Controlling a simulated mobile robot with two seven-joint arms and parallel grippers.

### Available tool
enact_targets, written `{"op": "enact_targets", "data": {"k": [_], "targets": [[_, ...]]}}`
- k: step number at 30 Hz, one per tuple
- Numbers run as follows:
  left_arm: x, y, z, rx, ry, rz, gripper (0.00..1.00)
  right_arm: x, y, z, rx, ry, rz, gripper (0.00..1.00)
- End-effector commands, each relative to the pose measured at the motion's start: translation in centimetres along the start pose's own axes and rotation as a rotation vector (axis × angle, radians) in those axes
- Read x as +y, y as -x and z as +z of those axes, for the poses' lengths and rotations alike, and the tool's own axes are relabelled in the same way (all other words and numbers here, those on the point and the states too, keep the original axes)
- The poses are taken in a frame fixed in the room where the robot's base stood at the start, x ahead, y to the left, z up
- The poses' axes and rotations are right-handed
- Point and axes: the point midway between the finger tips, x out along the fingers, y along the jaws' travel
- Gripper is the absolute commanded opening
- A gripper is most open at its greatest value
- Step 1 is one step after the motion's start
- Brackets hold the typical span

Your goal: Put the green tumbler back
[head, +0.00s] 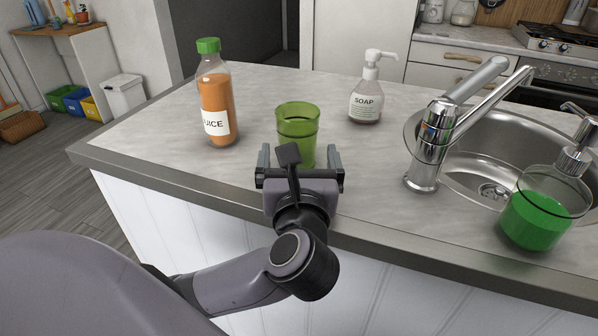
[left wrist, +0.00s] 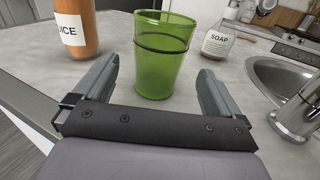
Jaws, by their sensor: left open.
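The green tumbler (head: 298,126) stands upright on the grey counter (head: 165,140), near its front edge in the head view. It is see-through green glass and looks empty. My left gripper (head: 300,160) is open just in front of the tumbler, with one finger to each side. In the left wrist view the tumbler (left wrist: 163,55) stands between and slightly beyond the fingertips of the gripper (left wrist: 160,80). I cannot tell that any finger touches it. My right gripper is not in view.
A juice bottle (head: 216,95) stands left of the tumbler. A soap bottle (head: 367,98) is behind it to the right. A faucet (head: 430,150), the sink (head: 470,180) and a green soap dispenser (head: 535,222) are on the right. The counter between tumbler and faucet is clear.

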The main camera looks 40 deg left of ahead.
Motion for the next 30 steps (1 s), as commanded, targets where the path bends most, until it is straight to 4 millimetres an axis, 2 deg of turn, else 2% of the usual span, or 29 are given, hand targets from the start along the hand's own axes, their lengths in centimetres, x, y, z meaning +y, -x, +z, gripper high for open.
{"op": "enact_targets", "data": {"k": [3, 9, 30], "targets": [[0.0, 2.2, -0.1, 0.004, 0.004, -0.001, 0.98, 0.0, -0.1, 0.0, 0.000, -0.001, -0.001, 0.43], [0.0, 3.9, 0.0, 0.001, 0.001, 0.001, 0.98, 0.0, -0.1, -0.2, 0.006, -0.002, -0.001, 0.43], [0.1, 4.2, 0.0, 0.000, 0.001, 0.002, 0.98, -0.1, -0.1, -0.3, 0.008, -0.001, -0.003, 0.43]]}}
